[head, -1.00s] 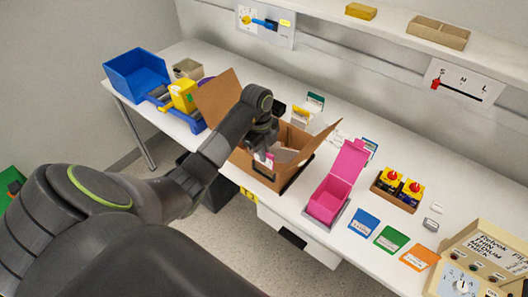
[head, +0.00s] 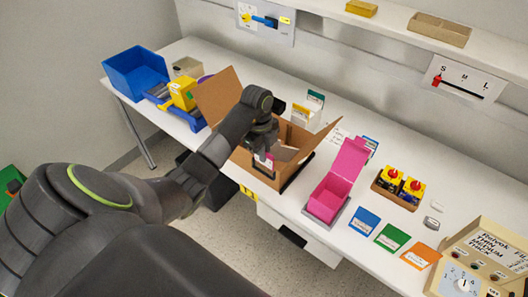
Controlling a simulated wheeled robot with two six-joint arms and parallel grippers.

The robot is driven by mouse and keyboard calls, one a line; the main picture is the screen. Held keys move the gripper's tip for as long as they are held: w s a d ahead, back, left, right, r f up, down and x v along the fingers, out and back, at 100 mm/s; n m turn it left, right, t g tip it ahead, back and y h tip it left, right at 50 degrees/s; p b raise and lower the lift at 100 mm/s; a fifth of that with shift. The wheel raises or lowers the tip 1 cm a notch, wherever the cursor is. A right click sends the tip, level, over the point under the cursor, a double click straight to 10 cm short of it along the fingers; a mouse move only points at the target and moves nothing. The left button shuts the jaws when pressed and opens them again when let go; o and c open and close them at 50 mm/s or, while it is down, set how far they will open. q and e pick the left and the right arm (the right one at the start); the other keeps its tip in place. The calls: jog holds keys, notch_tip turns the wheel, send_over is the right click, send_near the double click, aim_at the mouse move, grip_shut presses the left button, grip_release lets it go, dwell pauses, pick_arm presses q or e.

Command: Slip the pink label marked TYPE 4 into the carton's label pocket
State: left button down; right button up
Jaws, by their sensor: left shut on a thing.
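The open brown carton (head: 243,156) stands on the table with its flaps spread. My left gripper (head: 264,155) is over the carton's front side, pointing down, shut on a small pink label (head: 268,161). The label shows just below the fingers, close to the carton's front wall. Its print is too small to read. I cannot tell whether the label touches the carton, and the label pocket does not show clearly. My right gripper is not in view.
A pink open box (head: 331,193) stands right of the carton. Blue, green and orange cards (head: 391,237) lie along the front edge. A blue bin (head: 137,73) and a yellow box (head: 182,94) are at the left. A control box (head: 481,262) stands at the right.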

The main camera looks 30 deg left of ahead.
pick_arm(q)
jog(key=shift+f+b, duration=0.7)
jog(key=shift+f, duration=0.35)
jog(key=c, duration=1.5)
grip_release()
